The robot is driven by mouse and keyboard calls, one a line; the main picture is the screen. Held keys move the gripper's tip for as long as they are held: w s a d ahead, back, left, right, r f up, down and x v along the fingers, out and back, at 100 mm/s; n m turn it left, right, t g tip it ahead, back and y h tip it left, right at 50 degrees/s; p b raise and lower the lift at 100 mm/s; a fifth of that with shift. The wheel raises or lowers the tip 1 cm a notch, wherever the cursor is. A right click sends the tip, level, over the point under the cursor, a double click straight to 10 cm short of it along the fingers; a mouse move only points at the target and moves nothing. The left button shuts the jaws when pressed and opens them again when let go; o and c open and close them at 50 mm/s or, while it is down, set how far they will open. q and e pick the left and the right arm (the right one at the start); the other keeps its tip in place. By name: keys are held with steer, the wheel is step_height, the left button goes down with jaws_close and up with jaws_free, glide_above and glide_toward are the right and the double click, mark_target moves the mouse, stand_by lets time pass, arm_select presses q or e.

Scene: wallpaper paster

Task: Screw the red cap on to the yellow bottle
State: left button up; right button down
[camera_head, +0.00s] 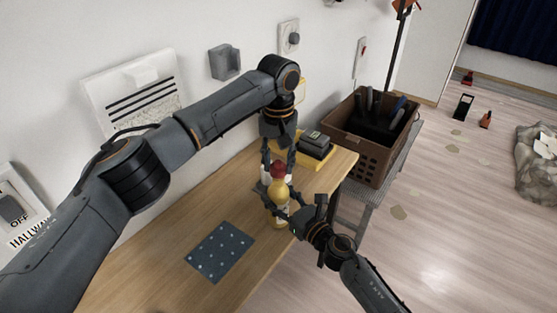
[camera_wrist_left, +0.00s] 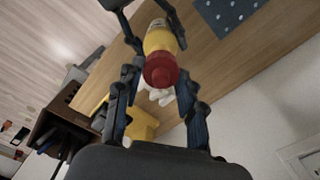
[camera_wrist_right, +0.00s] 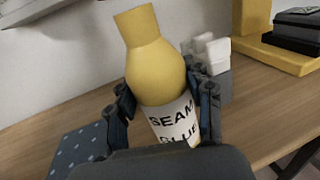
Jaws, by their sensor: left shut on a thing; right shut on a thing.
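The yellow bottle (camera_head: 279,190) has a white "SEAM GLUE" label and leans a little in the right wrist view (camera_wrist_right: 157,72). My right gripper (camera_head: 280,211) is shut around its lower body, with a finger on each side. The red cap (camera_head: 278,169) is directly above the bottle neck in the head view. My left gripper (camera_head: 278,162) reaches down from above and is shut on the cap, which lies between its fingers in the left wrist view (camera_wrist_left: 160,71). Whether cap and neck touch is hidden. The right wrist view shows the neck without the cap in frame.
A wooden table (camera_head: 160,260) runs along the wall. A blue dotted mat (camera_head: 221,251) lies left of the bottle. White blocks in a grey holder (camera_wrist_right: 216,84) stand close behind it. A yellow tray (camera_head: 318,160) with dark blocks and a brown crate (camera_head: 358,155) are farther right.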

arm_select(q)
steer(key=shift+f, duration=0.8)
steer(key=shift+f, duration=0.6)
